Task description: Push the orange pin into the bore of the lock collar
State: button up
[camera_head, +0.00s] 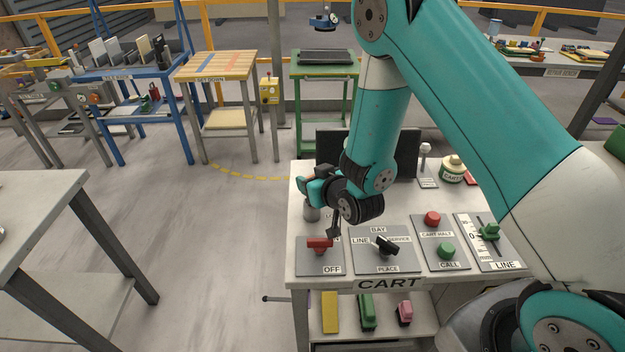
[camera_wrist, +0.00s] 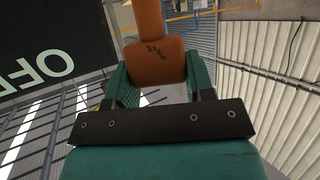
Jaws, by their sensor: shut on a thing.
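The orange pin (camera_wrist: 155,62) is between the green fingers of my gripper (camera_wrist: 158,85) in the wrist view. Its wide block-like head is gripped, and a narrower shaft runs away past the top edge of the picture. In the head view my gripper (camera_head: 312,188) is over the back left part of the cart top, and only a small reddish bit of the pin shows there. A grey cylinder (camera_head: 311,213) stands just below the gripper; I cannot tell if it is the lock collar. No bore shows in either view.
The cart top (camera_head: 299,268) carries a red lever (camera_head: 319,243) on an OFF plate, a black selector (camera_head: 386,246), red and green buttons (camera_head: 432,218) and a green slider (camera_head: 490,231). A dark panel (camera_head: 408,160) stands behind. Open floor lies left of the cart.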

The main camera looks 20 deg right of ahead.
jog(key=shift+r, duration=0.1)
jog(key=shift+r, duration=0.35)
jog(key=shift+b, duration=0.4)
dwell(1.9)
jog(key=shift+f+b, duration=0.55)
jog(key=shift+f, duration=0.05)
jog(key=shift+r, duration=0.2)
jog(key=shift+r+p, duration=0.3)
jog(key=shift+r, duration=0.1)
jog(key=shift+b, duration=0.75)
dwell(1.6)
jog(key=shift+f+b, duration=0.55)
jog(key=shift+f, duration=0.05)
